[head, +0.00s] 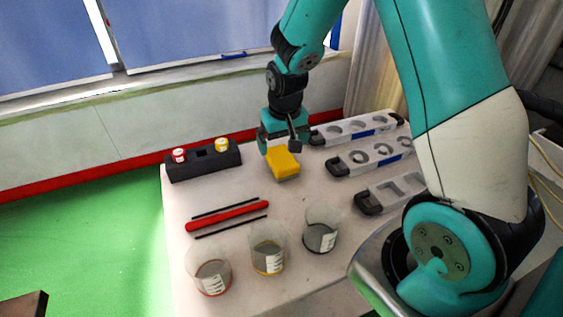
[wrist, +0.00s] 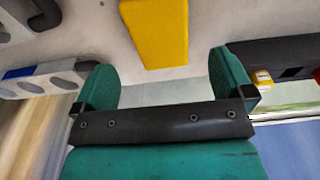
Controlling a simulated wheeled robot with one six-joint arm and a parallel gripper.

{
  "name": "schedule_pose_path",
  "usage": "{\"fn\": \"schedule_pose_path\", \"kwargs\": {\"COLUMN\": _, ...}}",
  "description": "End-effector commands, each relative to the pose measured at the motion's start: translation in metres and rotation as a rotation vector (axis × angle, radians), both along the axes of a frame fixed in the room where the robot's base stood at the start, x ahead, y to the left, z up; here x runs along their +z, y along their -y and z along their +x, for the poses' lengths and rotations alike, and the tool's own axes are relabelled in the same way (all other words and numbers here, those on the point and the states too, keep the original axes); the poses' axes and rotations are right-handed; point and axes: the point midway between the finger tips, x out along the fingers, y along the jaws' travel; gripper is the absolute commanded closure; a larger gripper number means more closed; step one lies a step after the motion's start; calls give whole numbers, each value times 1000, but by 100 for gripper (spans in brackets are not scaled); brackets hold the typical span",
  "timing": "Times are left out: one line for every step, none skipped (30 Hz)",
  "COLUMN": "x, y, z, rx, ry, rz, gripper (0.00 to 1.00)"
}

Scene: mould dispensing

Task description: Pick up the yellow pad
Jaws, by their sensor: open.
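The yellow pad (head: 282,160) lies on the white table, at the middle of its far part in the head view. My gripper (head: 284,140) is just above and behind it, pointing down, and partly covers its far edge. In the wrist view the yellow pad (wrist: 155,32) is at the top, beyond the open fingers. My gripper (wrist: 165,85) shows its two green fingers spread wide with nothing between them. The exact height of the gripper over the pad is hard to tell.
A dark rack (head: 203,162) with two small capped bottles stands left. Grey-white moulds (head: 365,158) line the right side. A red tool (head: 228,215) lies between two dark sticks. Clear cups (head: 268,250) stand along the front. Bare table surrounds the pad.

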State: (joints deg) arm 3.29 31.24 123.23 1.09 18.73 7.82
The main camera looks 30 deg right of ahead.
Motion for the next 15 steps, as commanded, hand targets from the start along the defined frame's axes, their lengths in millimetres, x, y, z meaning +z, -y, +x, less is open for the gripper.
{"fn": "schedule_pose_path", "kwargs": {"x": -7, "y": 0, "z": 1, "rx": 0, "ry": -2, "rz": 0, "gripper": 1}}
{"fn": "schedule_pose_path", "kwargs": {"x": -9, "y": 0, "z": 1, "rx": 0, "ry": -1, "rz": 0, "gripper": 1}}
{"fn": "schedule_pose_path", "kwargs": {"x": -12, "y": 0, "z": 2, "rx": 0, "ry": 0, "rz": 0, "gripper": 1}}
{"fn": "schedule_pose_path", "kwargs": {"x": -13, "y": 0, "z": 2, "rx": 0, "ry": 0, "rz": 1, "gripper": 1}}
{"fn": "schedule_pose_path", "kwargs": {"x": -15, "y": 0, "z": 2, "rx": 0, "ry": 0, "rz": 1, "gripper": 1}}
{"fn": "schedule_pose_path", "kwargs": {"x": -17, "y": 0, "z": 2, "rx": 0, "ry": 0, "rz": 1, "gripper": 1}}
{"fn": "schedule_pose_path", "kwargs": {"x": -20, "y": 0, "z": 2, "rx": 0, "ry": -1, "rz": 1, "gripper": 1}}
{"fn": "schedule_pose_path", "kwargs": {"x": -23, "y": 0, "z": 2, "rx": 0, "ry": -1, "rz": 1, "gripper": 1}}
{"fn": "schedule_pose_path", "kwargs": {"x": -29, "y": 1, "z": 2, "rx": 0, "ry": -3, "rz": 1, "gripper": 1}}
{"fn": "schedule_pose_path", "kwargs": {"x": -34, "y": 1, "z": 3, "rx": 0, "ry": -3, "rz": 1, "gripper": 1}}
{"fn": "schedule_pose_path", "kwargs": {"x": -39, "y": 1, "z": 3, "rx": 0, "ry": -4, "rz": 1, "gripper": 1}}
{"fn": "schedule_pose_path", "kwargs": {"x": -45, "y": 1, "z": 4, "rx": 0, "ry": -4, "rz": 1, "gripper": 1}}
{"fn": "schedule_pose_path", "kwargs": {"x": -50, "y": 1, "z": 4, "rx": 1, "ry": -4, "rz": 1, "gripper": 1}}
{"fn": "schedule_pose_path", "kwargs": {"x": -54, "y": 1, "z": 5, "rx": 1, "ry": -3, "rz": 0, "gripper": 1}}
{"fn": "schedule_pose_path", "kwargs": {"x": -59, "y": 1, "z": 6, "rx": 1, "ry": -2, "rz": 1, "gripper": 1}}
